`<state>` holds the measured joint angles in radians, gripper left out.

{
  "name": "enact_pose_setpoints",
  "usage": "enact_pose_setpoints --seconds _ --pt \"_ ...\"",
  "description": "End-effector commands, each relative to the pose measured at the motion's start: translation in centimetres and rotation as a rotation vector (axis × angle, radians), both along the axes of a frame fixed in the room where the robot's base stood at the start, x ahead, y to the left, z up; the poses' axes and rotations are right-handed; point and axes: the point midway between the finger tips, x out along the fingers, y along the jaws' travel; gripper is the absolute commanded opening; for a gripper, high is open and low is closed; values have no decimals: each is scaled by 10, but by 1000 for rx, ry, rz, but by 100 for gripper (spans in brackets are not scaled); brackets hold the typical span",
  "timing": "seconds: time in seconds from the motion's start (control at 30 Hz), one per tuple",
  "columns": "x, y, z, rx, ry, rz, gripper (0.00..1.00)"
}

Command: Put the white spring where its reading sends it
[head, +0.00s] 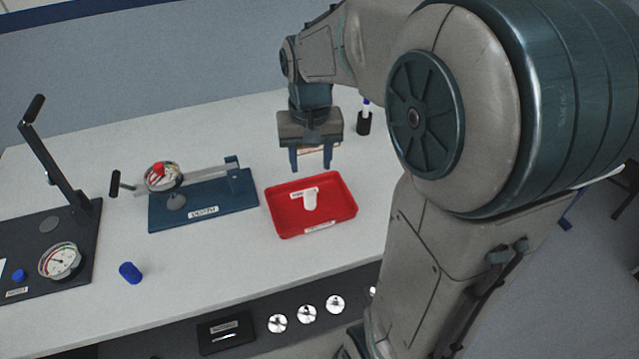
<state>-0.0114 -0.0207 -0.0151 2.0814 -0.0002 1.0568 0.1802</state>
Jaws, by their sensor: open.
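A small white cylinder (310,201), which looks like the white spring, lies in the red tray (345,222). My gripper (308,165) is open, fingers pointing down, near the tray's back edge and apart from the white piece. Nothing shows between its fingers. A dark blue fixture (235,203) with a labelled front and a round dial (164,176) stands left of the tray. A black lever press (75,222) with another gauge (60,261) is at the far left. The gauge readings are too small to read.
A blue cylinder (130,272) stands on the white table (200,280); a smaller blue piece (19,275) is on the press base. A black cup (364,124) with a pen stands at the back right. Silver round knobs (307,313) line the dark panel below the table edge.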

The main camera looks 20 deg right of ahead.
Motion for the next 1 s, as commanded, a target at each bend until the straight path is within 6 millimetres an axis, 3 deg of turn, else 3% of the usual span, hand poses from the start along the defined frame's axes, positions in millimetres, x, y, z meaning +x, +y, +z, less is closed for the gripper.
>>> enact_pose_setpoints --seconds 0.3,0.43,0.6,1.0 --pt "-87 0 6 -12 -151 107 47" --pt "-112 0 1 -19 -195 142 47" --pt "-126 2 -4 -24 -221 162 47" --pt "-126 2 -5 -25 -223 164 47"
